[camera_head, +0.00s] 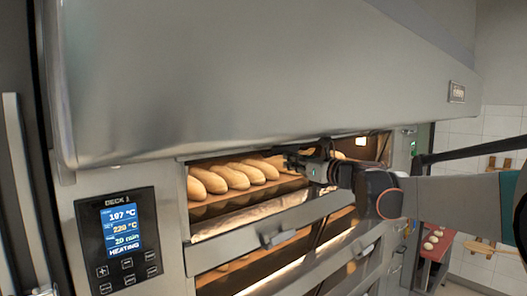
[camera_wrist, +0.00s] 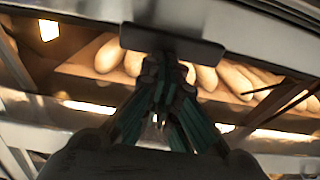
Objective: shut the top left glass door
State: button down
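The top left deck of the oven stands open at its front, with several loaves (camera_head: 232,177) in plain view inside; they also show in the wrist view (camera_wrist: 205,77). Below the opening runs a grey metal front bar (camera_head: 315,213) with a handle (camera_head: 279,238). I cannot tell the glass door's exact angle. My gripper (camera_head: 307,160) is at the right part of the opening, near its upper edge. In the wrist view, my gripper's fingertips (camera_wrist: 166,78) are drawn together just below a dark wide handle bar (camera_wrist: 172,43). Whether they touch it is hidden.
A large steel hood (camera_head: 255,75) hangs over the opening, close above my arm. A control panel (camera_head: 121,241) is at the left. Another lit deck (camera_head: 290,256) lies below. A red tray with dough pieces (camera_head: 432,249) stands at the right.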

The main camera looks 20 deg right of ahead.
jog(key=s+f, duration=0.2)
jog(key=s, duration=0.4)
jog(key=shift+s+f+b, duration=0.15)
jog(key=shift+f+b, duration=0.05)
jog(key=shift+b, duration=0.2)
dwell(0.3)
jog(key=shift+d, duration=0.1)
dwell(0.3)
